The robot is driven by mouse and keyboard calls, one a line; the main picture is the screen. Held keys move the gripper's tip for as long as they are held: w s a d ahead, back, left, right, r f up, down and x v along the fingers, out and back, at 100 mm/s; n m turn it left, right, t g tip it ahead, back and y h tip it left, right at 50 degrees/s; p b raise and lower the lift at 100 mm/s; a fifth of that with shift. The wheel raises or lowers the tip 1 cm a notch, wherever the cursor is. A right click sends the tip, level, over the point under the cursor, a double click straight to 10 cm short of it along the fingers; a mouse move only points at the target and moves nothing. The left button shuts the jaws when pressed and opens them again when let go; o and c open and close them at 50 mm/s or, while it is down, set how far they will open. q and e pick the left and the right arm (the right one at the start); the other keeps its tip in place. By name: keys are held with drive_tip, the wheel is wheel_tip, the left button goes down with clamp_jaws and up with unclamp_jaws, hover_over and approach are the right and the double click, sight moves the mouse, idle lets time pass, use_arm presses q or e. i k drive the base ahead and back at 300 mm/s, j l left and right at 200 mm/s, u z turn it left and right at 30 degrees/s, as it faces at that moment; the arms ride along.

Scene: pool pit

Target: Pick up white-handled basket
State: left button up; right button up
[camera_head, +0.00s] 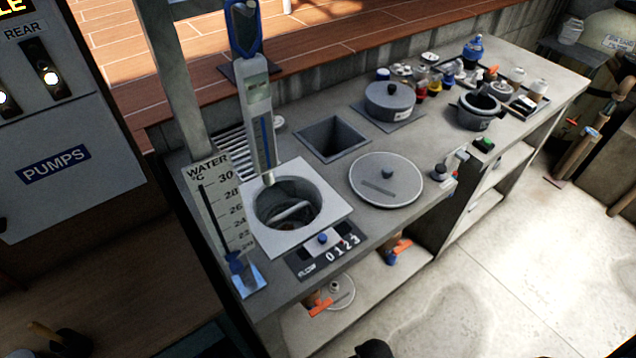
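A white handle (292,211) shows inside the round dark opening of a square white-rimmed skimmer well (330,197) on the near left part of the grey counter. The handle spans the opening below the rim. The basket body under it is mostly hidden in the shadow of the well.
A tall upright device (260,120) stands at the well's back left, and a water temperature scale (222,215) at its left. A round grey lid (386,180) lies to the right, near a square hole (332,138). Pots and bottles crowd the far counter. Pale floor at right is open.

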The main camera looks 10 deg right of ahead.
sight(301, 204)
drive_tip(key=i+l+u, duration=0.1)
drive_tip(key=l+u, duration=0.15)
drive_tip(key=l, duration=0.6)
drive_tip(key=l+u, duration=0.2)
drive_tip(key=l, duration=0.65)
